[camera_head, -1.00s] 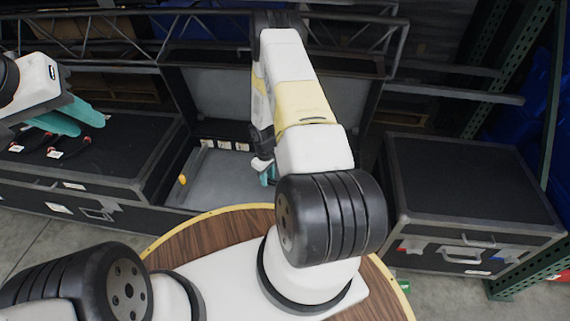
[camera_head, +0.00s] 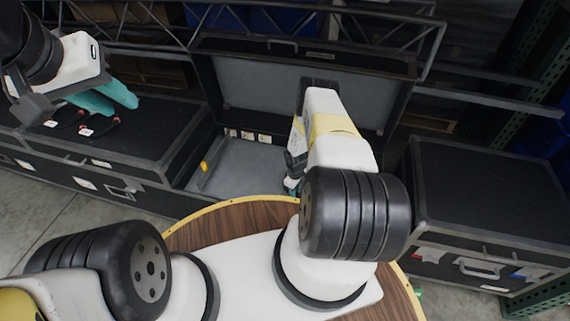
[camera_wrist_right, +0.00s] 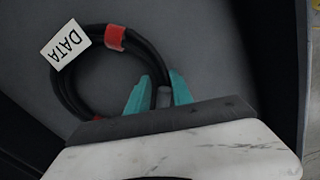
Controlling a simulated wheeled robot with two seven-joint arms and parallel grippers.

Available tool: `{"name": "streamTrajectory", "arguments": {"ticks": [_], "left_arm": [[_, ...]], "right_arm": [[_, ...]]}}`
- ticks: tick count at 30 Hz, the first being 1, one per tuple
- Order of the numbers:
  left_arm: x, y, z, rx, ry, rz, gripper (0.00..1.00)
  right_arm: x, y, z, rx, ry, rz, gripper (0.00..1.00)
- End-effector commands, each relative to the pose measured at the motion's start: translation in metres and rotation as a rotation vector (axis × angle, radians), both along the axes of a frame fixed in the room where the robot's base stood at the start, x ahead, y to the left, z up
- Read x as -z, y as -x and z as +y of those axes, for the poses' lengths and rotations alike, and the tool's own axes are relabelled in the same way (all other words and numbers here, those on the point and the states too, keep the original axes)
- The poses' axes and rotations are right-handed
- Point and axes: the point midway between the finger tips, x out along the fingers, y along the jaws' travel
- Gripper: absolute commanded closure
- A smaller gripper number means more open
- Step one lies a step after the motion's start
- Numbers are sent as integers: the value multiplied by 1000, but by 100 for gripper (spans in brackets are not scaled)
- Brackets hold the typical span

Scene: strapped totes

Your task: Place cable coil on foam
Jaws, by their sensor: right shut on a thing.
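In the right wrist view a black cable coil (camera_wrist_right: 66,92) has red wraps and a white tag reading DATA (camera_wrist_right: 66,45). My right gripper (camera_wrist_right: 160,92) is shut on the coil's near side, its teal fingers on either side of the cable. Grey foam (camera_wrist_right: 200,40) lies behind the coil; I cannot tell whether the coil touches it. In the head view the grey foam (camera_head: 240,170) lines the open case. My right arm reaches into that case and hides most of the right gripper and the coil. My left gripper (camera_head: 105,97) is above the left case, its teal fingers apart.
More black cable coils with white tags (camera_head: 85,126) lie on the closed left case (camera_head: 165,130). The open case's lid (camera_head: 260,90) stands at the back. A yellow item (camera_head: 204,165) and white labels (camera_head: 248,136) are inside it. Another closed case (camera_head: 480,190) stands at the right.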

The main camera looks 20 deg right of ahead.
Motion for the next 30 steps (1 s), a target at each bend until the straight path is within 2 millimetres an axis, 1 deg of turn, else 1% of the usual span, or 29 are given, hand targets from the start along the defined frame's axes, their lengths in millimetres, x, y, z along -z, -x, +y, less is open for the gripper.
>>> {"name": "streamTrajectory", "arguments": {"ticks": [6,7,10,19,22,26,30], "left_arm": [[0,0,0,0,0,0,71],[0,0,0,0,0,0,71],[0,0,0,0,0,0,71],[0,0,0,0,0,0,71],[0,0,0,0,0,0,71],[0,0,0,0,0,0,71],[0,0,0,0,0,0,71]], "right_arm": [[2,-1,-1,0,1,-2,100],[2,-1,-1,0,1,-2,71],[2,-1,0,0,0,-1,51],[1,-1,0,0,0,-1,51],[-3,-1,0,-1,1,-1,51],[-21,-2,0,-3,1,-2,51],[-52,-2,0,-2,1,-3,51]]}}
